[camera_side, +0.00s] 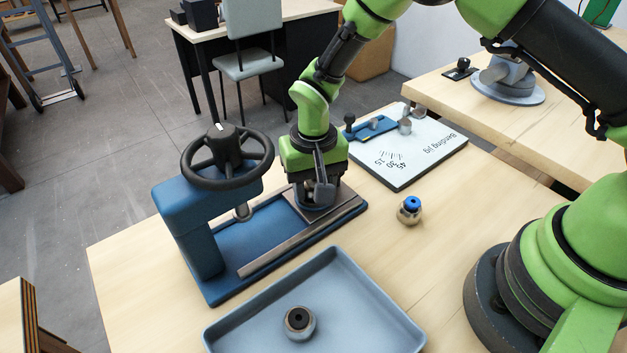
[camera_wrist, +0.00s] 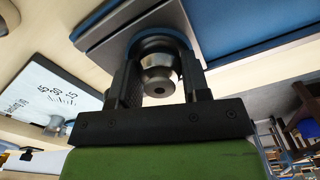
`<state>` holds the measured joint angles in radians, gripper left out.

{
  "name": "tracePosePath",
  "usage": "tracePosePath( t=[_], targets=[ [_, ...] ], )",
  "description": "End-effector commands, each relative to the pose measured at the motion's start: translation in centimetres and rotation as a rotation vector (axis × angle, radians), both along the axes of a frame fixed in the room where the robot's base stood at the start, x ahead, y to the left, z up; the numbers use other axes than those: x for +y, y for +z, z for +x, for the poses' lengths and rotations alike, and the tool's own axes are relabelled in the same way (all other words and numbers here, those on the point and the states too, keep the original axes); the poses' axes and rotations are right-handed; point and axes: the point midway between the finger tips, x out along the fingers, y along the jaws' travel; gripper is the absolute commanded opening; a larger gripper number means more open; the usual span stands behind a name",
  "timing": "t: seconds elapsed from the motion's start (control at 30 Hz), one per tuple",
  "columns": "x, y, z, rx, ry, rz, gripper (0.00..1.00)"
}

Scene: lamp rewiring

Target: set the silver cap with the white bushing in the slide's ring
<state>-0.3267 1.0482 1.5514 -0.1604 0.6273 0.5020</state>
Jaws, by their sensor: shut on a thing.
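My gripper (camera_side: 320,192) points down over the slide at the back right end of the blue press (camera_side: 190,225). In the wrist view, its jaws (camera_wrist: 158,78) are shut on a silver cap (camera_wrist: 160,72), whose narrow end with a dark hole faces the camera. The white bushing is hidden in both views. The slide's dark ring (camera_wrist: 150,44) shows just beyond the cap. The cap is at or in the ring; I cannot tell whether it is fully seated. In the side view, the fingers hide the cap and most of the ring.
A cap with a blue top (camera_side: 410,205) stands on the table. Another with a dark top (camera_side: 299,321) lies in the grey-blue tray (camera_side: 377,297). The press's black handwheel (camera_side: 227,157) is left of my gripper. A white bending jig board (camera_side: 425,155) lies behind right.

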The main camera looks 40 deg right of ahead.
Motion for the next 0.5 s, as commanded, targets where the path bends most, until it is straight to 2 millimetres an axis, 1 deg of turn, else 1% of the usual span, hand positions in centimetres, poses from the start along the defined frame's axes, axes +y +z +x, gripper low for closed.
tracePosePath(
  t=[0.03, 0.07, 0.1, 0.17, 0.2, 0.5],
  targets=[
    [0.01, -0.06, 0.01, 0.000, 0.000, 0.000, 0.17],
    [0.01, -0.08, 0.01, 0.000, 0.000, 0.000, 0.45],
    [0.01, -0.06, 0.01, 0.000, 0.000, 0.000, 0.55],
    [0.00, -0.07, 0.01, 0.000, 0.000, 0.000, 0.68],
    [-0.02, -0.07, -0.01, 0.000, -0.001, 0.000, 0.73],
    [-0.19, -0.13, -0.13, 0.007, -0.005, -0.003, 0.73]
  ],
)
